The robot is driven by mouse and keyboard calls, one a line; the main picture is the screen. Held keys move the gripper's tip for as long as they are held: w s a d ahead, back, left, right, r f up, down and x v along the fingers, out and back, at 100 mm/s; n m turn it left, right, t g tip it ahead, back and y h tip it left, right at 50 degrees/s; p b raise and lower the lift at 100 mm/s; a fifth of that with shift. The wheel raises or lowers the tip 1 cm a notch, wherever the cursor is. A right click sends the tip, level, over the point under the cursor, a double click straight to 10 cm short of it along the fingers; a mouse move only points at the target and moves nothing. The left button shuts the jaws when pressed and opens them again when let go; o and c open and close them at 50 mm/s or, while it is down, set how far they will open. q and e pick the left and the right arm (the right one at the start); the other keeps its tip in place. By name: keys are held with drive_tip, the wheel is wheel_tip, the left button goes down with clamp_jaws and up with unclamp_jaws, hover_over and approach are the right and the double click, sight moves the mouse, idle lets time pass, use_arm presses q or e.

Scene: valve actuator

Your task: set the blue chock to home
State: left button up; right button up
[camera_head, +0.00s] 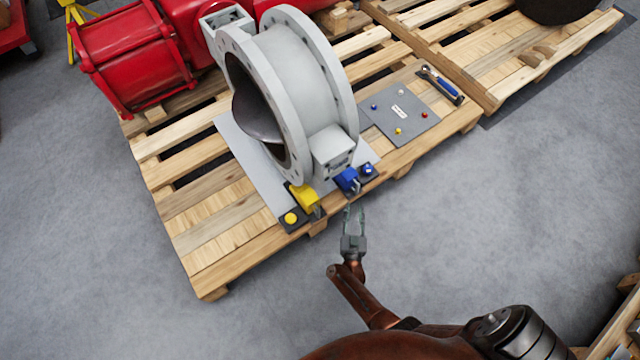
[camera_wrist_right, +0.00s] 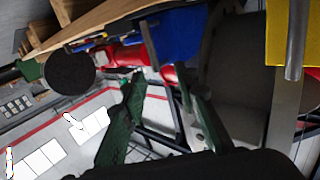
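The blue chock (camera_head: 346,180) sits at the front edge of the pallet, at the foot of the large grey valve ring (camera_head: 335,90). A small dark block with a blue knob (camera_head: 367,170) is just right of it. My right gripper (camera_head: 353,212) is just in front of the blue chock, apart from it in the head view. In the right wrist view its green fingers (camera_wrist_right: 160,92) are spread with nothing between them, and the blue chock (camera_wrist_right: 185,38) shows beyond their tips. My left gripper is not in view.
A yellow chock (camera_head: 305,198) with a yellow-knobbed block (camera_head: 291,217) is left of the blue one. A grey panel (camera_head: 415,125) with coloured dots and an unreadable label lies behind right, beside a wrench (camera_head: 440,86). Red actuator (camera_head: 140,60) stands back left. Floor in front is clear.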

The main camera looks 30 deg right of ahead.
sight(358, 188)
drive_tip(key=shift+m+g+h, duration=0.4)
drive_tip(key=shift+m+h, duration=0.2)
drive_tip(key=shift+h, duration=0.3)
drive_tip(key=b+x, duration=0.1)
drive_tip(key=x, duration=0.1)
drive_tip(key=b+x, duration=0.1)
drive_tip(key=x, duration=0.2)
drive_tip(key=b+x, duration=0.1)
drive_tip(key=x, duration=0.2)
drive_tip(key=shift+w+d+f, duration=0.15)
drive_tip(key=shift+f, duration=0.15)
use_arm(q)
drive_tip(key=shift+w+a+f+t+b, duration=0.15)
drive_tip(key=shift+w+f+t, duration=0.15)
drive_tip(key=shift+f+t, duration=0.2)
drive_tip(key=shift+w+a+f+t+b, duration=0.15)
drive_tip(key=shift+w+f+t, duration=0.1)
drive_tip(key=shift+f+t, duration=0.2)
use_arm(e)
drive_tip(key=shift+w+d+r, duration=0.1)
drive_tip(key=shift+w+d, duration=0.15)
drive_tip(key=shift+c, duration=0.3)
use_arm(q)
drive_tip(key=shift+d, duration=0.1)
use_arm(e)
clamp_jaws()
